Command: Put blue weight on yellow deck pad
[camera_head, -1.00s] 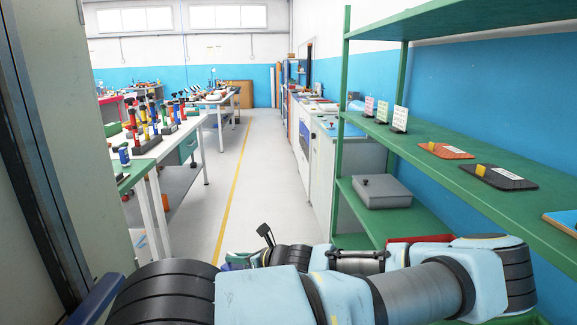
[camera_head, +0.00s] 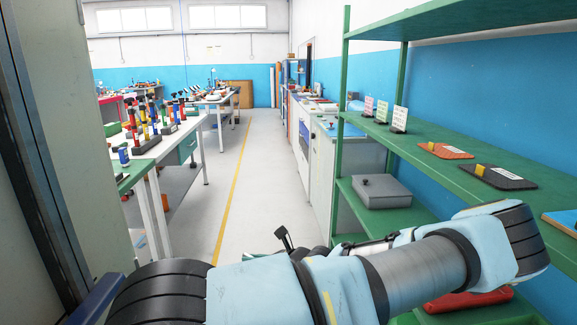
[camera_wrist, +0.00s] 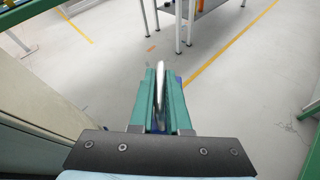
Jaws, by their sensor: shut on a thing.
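In the wrist view my gripper (camera_wrist: 160,92) has its two green fingers closed on either side of a thin silvery ring. Small bits of blue (camera_wrist: 178,79) show by the fingers, so the held thing looks like the blue weight, though most of it is hidden. In the head view the gripper is almost wholly hidden behind my arm. A blue pad (camera_head: 567,217) is cut by the right edge. I see no clearly yellow deck pad.
The green shelf unit (camera_head: 440,170) stands close on the right, with a grey box (camera_head: 380,191) on its lower level and a red object (camera_head: 468,299) below. Tables with colourful tools (camera_head: 150,125) stand at left. The grey floor aisle (camera_head: 235,180) between is clear.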

